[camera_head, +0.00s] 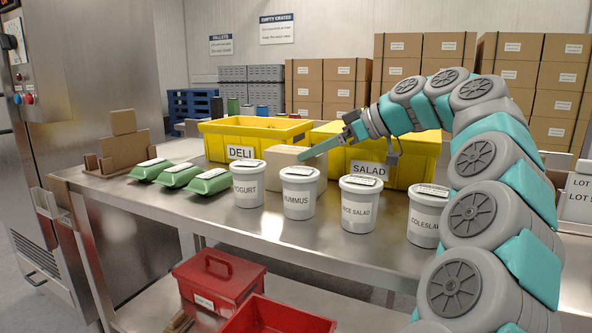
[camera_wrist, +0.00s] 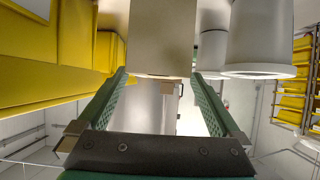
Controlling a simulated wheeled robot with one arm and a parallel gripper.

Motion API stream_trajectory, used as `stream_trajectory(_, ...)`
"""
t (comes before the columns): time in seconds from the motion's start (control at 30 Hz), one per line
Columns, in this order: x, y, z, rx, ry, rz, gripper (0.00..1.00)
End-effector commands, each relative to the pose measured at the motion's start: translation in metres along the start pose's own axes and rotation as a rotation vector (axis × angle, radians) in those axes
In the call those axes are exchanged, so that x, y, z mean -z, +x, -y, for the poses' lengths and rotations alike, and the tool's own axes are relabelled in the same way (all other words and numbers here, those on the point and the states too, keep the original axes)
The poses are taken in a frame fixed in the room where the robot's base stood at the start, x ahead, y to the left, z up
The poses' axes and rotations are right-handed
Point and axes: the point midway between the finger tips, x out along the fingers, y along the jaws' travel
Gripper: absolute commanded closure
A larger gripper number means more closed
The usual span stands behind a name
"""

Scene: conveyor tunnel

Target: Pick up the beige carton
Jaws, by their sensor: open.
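The beige carton (camera_head: 268,162) stands on the steel table behind the yogurt and hummus tubs and in front of the yellow bins. In the wrist view the carton (camera_wrist: 162,38) fills the top centre. In the wrist view my gripper (camera_wrist: 159,73) is open, with a green finger on each side. The fingertips line up with the carton's near edge; I cannot tell whether they touch it.
Yellow bins marked DELI (camera_head: 218,142) and SALAD (camera_head: 405,165) stand behind. White tubs for yogurt (camera_head: 248,185), hummus (camera_head: 299,195), rice salad (camera_head: 358,205) and coleslaw (camera_head: 428,218) stand in front. Several green packs (camera_head: 180,175) lie left. A red box (camera_head: 220,282) sits below.

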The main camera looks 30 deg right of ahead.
Motion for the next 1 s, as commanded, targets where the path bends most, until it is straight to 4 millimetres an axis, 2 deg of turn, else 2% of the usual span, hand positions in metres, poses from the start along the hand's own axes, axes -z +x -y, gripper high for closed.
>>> stream_trajectory(0.37, -0.001, 0.026, -0.001, 0.001, 0.0, 0.002, 0.0)
stream_trajectory(0.63, -0.003, 0.062, -0.003, 0.0, 0.0, 0.0, 0.0)
stream_trajectory(0.87, -0.003, 0.065, -0.003, -0.003, -0.002, -0.001, 0.0)
stream_trajectory(1.0, -0.003, 0.065, -0.003, -0.002, -0.002, -0.001, 0.12)
